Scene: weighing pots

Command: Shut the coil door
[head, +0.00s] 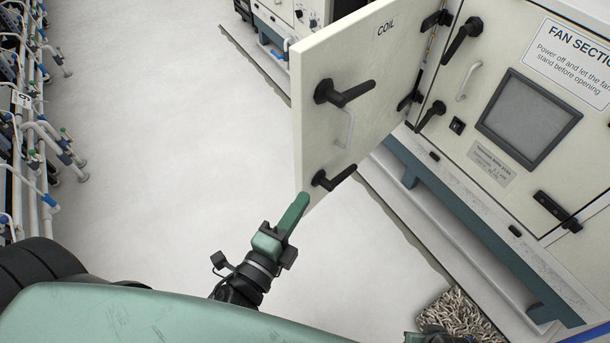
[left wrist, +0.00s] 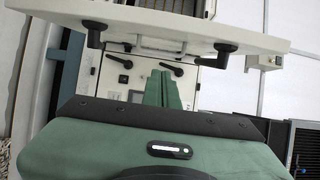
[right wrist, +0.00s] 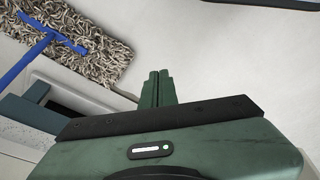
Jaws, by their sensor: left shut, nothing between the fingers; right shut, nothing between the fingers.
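The coil door (head: 365,75) is a cream panel labelled COIL. It stands open, swung well out from the cabinet on black hinges at its right edge. It has two black lever handles and a pale grab handle. My left gripper (head: 298,207) is shut and empty at the door's lower free corner; whether it touches cannot be told. In the left wrist view the door (left wrist: 150,24) crosses the top, beyond the closed fingers (left wrist: 162,88). My right gripper (right wrist: 157,90) is shut and empty, low over the floor; in the head view only a bit of that arm shows at the bottom edge.
The fan section panel (head: 470,110), with window and latches, is right of the door. A mop head (head: 458,312) with blue handle (right wrist: 22,65) lies on the floor by the cabinet base. Pipe racks (head: 35,130) line the left. The floor (head: 170,130) between is clear.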

